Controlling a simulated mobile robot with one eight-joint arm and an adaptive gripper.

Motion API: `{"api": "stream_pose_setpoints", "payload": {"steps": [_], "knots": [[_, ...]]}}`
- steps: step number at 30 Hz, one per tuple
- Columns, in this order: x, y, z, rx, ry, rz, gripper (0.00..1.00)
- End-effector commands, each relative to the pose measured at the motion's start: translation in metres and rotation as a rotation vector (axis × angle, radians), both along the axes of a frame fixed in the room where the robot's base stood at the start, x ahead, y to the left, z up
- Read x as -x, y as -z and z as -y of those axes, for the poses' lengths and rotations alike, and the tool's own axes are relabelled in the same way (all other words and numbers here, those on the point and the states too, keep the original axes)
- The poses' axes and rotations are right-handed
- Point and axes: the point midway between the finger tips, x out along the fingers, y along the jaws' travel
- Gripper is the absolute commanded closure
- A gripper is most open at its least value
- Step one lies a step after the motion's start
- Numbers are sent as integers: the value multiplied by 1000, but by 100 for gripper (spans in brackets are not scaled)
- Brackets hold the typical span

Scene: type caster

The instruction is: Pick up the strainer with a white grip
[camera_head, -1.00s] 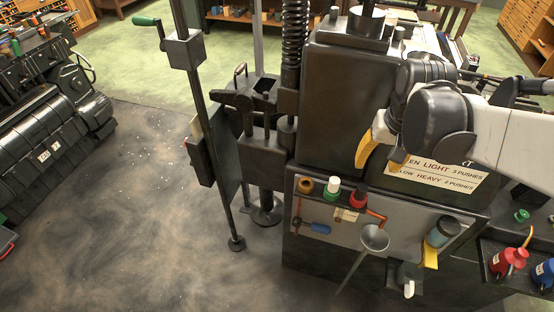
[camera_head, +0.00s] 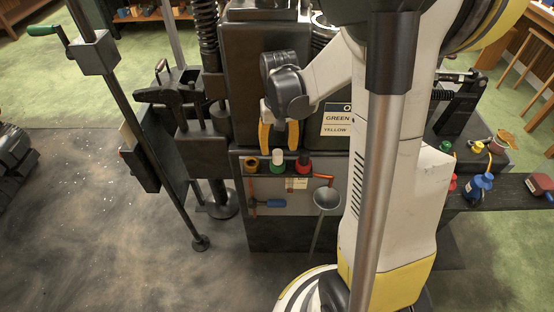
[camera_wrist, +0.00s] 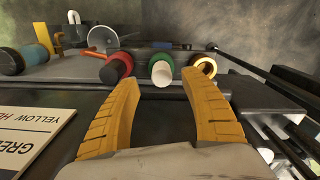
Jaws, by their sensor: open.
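My gripper (camera_head: 279,141) is open and empty, yellow fingers pointing down over the front of the dark machine. Just below it, a white-topped piece with a green collar (camera_head: 278,160) sits in a row on the panel's upper edge. In the wrist view this white end (camera_wrist: 162,74) shows beyond and between my fingertips (camera_wrist: 160,88), apart from them. A grey cone-shaped piece (camera_head: 327,197) with a long thin stem hangs to the right; it also shows in the wrist view (camera_wrist: 102,40). I cannot tell which of these is the strainer.
A red-collared dark piece (camera_head: 304,162) and a yellow-ringed one (camera_head: 252,164) stand close on either side of the white one. A blue-handled tool (camera_head: 270,203) hangs below. A sign (camera_head: 337,119) is right of my gripper. Oil cans (camera_head: 479,186) stand on a right-hand shelf.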

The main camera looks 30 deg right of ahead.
Motion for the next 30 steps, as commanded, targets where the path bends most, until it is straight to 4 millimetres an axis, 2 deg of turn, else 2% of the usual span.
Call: {"api": "stream_pose_setpoints", "payload": {"steps": [3, 6, 14, 19, 30], "knots": [[-1, 24, -2, 0, -1, 0, 47], [-1, 37, -2, 0, 0, 0, 47], [-1, 38, -2, 0, 0, 0, 48], [-1, 38, -2, 0, 0, 0, 100], [-1, 38, -2, 0, 0, 0, 100]]}}
